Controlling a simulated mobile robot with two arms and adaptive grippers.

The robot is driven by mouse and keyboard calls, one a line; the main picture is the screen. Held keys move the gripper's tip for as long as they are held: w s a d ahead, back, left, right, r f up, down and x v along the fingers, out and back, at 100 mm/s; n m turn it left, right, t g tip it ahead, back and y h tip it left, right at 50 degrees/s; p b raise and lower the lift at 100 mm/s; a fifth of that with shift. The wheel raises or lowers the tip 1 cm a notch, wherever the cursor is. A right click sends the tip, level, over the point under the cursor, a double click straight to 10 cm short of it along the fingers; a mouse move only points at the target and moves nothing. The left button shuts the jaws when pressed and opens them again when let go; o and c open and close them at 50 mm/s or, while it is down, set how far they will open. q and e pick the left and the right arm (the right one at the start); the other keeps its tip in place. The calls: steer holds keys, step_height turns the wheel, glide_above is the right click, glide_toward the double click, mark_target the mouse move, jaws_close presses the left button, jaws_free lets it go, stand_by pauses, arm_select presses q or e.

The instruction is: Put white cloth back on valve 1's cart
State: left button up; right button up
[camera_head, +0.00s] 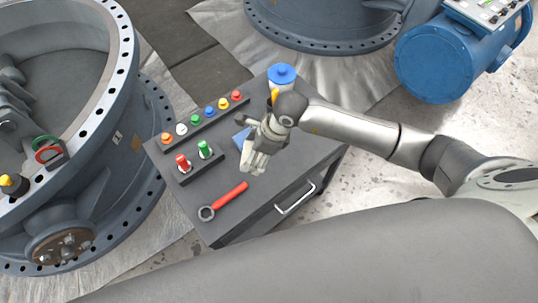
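My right gripper (258,148) reaches in from the right, over the middle of the dark grey cart (268,199). It points down toward the cart top. Pale, whitish shapes show at its fingertips; I cannot tell whether they are only the fingers or a bit of white cloth between them. No white cloth can be made out clearly elsewhere on the cart. A flat blue item (241,138) lies beside the gripper, partly hidden by it. My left gripper is not in view.
The cart top also holds a red-handled wrench (230,195), a row of coloured knobs (209,112), red and green pieces (204,149) in a holder, and a blue-lidded container (282,75). Large valves stand left (112,150) and behind (320,38). The cart's front right corner is bare.

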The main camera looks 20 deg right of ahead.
glide_above(269, 163)
steer(key=f, duration=0.5)
steer(key=shift+s+a+f, duration=0.15)
steer(key=shift+a, duration=0.2)
steer(key=f, duration=0.1)
steer(key=f+p, duration=0.1)
steer(key=f, duration=0.1)
steer(key=shift+d, duration=0.3)
steer(key=shift+f, duration=0.4)
steer(key=o, duration=0.5)
steer(key=shift+f, duration=0.15)
steer(key=o, duration=0.5)
